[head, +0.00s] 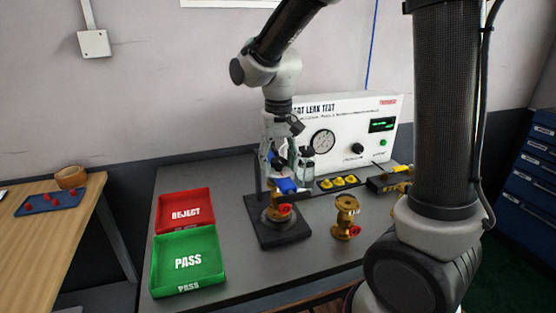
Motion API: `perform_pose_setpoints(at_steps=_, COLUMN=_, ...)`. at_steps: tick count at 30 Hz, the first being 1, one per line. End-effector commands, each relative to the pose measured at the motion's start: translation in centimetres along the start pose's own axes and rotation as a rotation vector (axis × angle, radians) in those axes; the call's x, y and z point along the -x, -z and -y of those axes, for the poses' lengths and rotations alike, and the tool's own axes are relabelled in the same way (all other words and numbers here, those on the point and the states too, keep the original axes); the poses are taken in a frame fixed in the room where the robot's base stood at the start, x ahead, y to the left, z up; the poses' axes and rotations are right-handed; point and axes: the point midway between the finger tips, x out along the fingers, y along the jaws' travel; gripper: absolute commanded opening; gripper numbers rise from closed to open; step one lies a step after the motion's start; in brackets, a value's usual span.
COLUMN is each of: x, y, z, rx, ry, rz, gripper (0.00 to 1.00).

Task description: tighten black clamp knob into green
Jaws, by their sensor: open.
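My gripper (282,168) is open and points down over the black clamp stand (291,232) in the head view. A brass valve (275,210) with a red part (284,209) sits on the stand's base, below the gripper. A blue piece (287,186) shows between the gripper and this valve; I cannot tell whether it belongs to the clamp. The black clamp knob cannot be made out, and my gripper covers the area above the valve. No green mark shows on the clamp. Contact between gripper and clamp cannot be told.
The white leak test box (345,108) with gauge (322,142), black dial (358,149) and green display (382,124) stands behind. A second brass valve (346,212) stands at right. The red REJECT tray (185,198) and green PASS tray (215,239) lie at left.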

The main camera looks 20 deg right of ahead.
Motion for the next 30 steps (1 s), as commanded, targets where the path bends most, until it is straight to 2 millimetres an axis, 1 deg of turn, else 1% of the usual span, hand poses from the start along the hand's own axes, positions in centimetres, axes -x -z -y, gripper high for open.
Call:
perform_pose_setpoints(at_steps=3, x=-0.29, y=-0.03, z=-0.01, rx=0.0, ry=0.0, rz=0.001, gripper=0.55)
perform_pose_setpoints(at_steps=11, x=-0.3, y=-0.01, z=0.0, rx=0.001, ry=0.0, rz=0.0, gripper=0.55)
perform_pose_setpoints(at_steps=13, x=-0.29, y=-0.01, z=-0.01, rx=0.026, ry=0.0, rz=0.0, gripper=0.55)
perform_pose_setpoints(at_steps=16, x=-0.29, y=-0.01, z=0.0, rx=0.153, ry=0.0, rz=0.0, gripper=0.55)
perform_pose_setpoints(at_steps=21, x=-0.28, y=-0.01, z=0.0, rx=0.452, ry=0.0, rz=0.0, gripper=0.55)
perform_pose_setpoints(at_steps=24, x=-0.28, y=-0.01, z=0.0, rx=0.562, ry=0.0, rz=0.0, gripper=0.55)
perform_pose_setpoints(at_steps=27, x=-0.28, y=-0.01, z=0.0, rx=0.603, ry=0.0, rz=0.0, gripper=0.55)
perform_pose_setpoints(at_steps=30, x=-0.29, y=-0.01, z=0.0, rx=0.604, ry=0.0, rz=0.0, gripper=0.55)
